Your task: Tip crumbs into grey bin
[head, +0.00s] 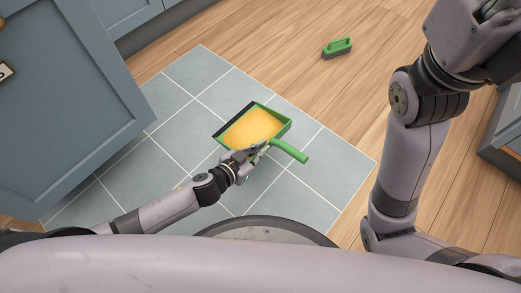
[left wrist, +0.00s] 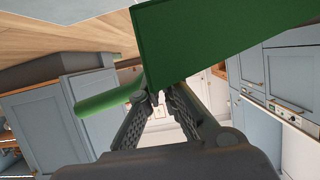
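A green dustpan (head: 254,127) with a dark front lip holds a layer of yellow-orange crumbs (head: 252,128). It appears roughly level over the grey tiles, its handle (head: 288,151) pointing right. My left gripper (head: 257,150) is shut on the dustpan where the handle joins the pan. The left wrist view shows the pan's green outer side (left wrist: 215,40) and the handle (left wrist: 108,101) close at the fingertips (left wrist: 159,95). My right arm rises at the right, its gripper outside the frame. I cannot make out a grey bin.
A green brush (head: 337,48) lies on the wood floor at the back. Blue-grey cabinets (head: 65,95) stand at the left, and another cabinet edge (head: 503,125) is at the far right. The tiled floor (head: 330,165) around the dustpan is clear.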

